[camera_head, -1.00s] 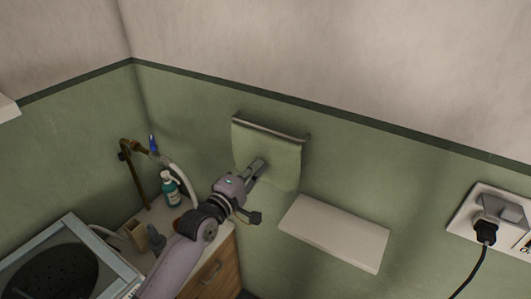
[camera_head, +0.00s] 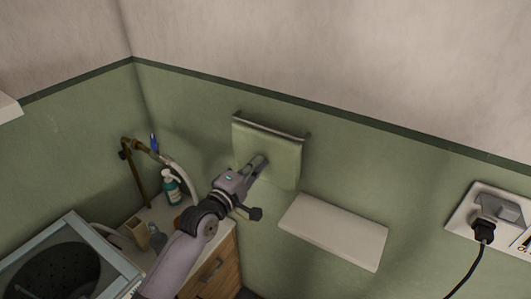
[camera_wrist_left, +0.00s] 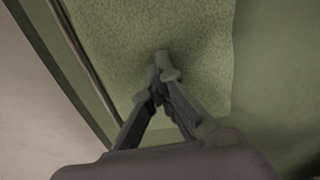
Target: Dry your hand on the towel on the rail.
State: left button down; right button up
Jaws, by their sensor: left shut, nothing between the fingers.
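A pale green towel (camera_head: 270,146) hangs flat over a rail (camera_head: 272,126) on the green wall. My left gripper (camera_head: 262,158) is at the middle of the towel, its fingers pointing at the cloth. In the left wrist view the towel (camera_wrist_left: 195,40) fills the upper middle, and the left fingertips (camera_wrist_left: 163,68) are together in front of it with nothing between them. Whether they press on the cloth or stop just short of it, I cannot tell. My right gripper is not in view.
A white shelf (camera_head: 334,231) juts from the wall below right of the towel. A counter at the left bears a teal pump bottle (camera_head: 171,188) and a bent brown tap pipe (camera_head: 136,165). A socket with a black plug (camera_head: 484,232) is at the right.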

pick_arm(q)
jog(key=shift+f, duration=0.45)
jog(key=shift+s+f, duration=0.1)
jog(key=p+v, duration=0.3)
jog(key=v, duration=0.3)
jog(key=shift+s+a, duration=0.25)
